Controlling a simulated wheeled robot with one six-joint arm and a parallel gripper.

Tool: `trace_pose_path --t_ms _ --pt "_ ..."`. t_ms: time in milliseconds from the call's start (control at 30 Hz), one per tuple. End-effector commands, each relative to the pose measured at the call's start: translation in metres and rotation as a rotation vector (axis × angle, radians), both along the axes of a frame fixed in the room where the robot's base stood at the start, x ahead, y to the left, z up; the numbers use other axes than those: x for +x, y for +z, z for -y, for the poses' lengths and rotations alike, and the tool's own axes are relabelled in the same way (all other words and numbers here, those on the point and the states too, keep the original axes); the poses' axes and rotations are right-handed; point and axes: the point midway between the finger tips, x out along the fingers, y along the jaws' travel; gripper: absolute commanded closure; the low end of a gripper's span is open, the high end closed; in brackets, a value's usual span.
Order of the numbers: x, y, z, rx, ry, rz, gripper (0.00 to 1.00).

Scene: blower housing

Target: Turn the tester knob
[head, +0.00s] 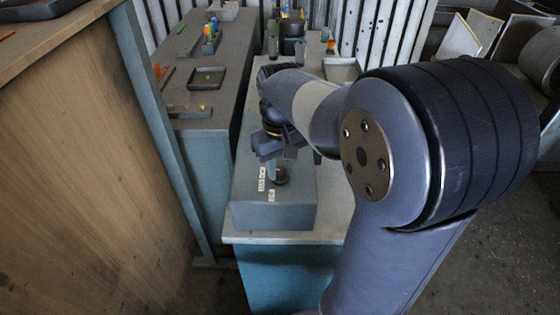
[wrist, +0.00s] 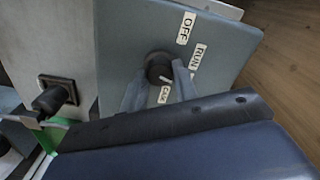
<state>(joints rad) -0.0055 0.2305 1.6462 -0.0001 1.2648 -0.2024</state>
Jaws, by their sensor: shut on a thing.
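The tester is a grey box (head: 270,214) on the near end of the bench, and its blue-grey panel also shows in the wrist view (wrist: 125,45). The tester knob (wrist: 158,65) is dark and round, with labels OFF, RUN and CAL beside it. My gripper (wrist: 157,82) reaches to the knob, its two grey fingers on either side of it, shut on it. A small white mark shows on the knob's CAL side, but fingers partly hide it and I cannot tell the setting surely. In the head view my gripper (head: 275,165) stands above the box, mostly hiding the knob.
A second black knob on a square base (wrist: 55,97) is at the left of the wrist view. A dark tray (head: 207,77) and small bottles lie on the left bench. A wooden panel (head: 90,160) stands at the left.

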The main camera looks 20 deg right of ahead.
Motion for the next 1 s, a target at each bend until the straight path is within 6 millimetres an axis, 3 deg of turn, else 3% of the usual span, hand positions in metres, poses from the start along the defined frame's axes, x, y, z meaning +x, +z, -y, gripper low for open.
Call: trace_pose_path --t_ms 600,1000 --pt "-0.0004 0.0008 0.0 0.0 -0.578 -0.002 0.95" --pt "-0.0001 0.0003 -0.0001 0.0 -0.845 -0.001 0.95"
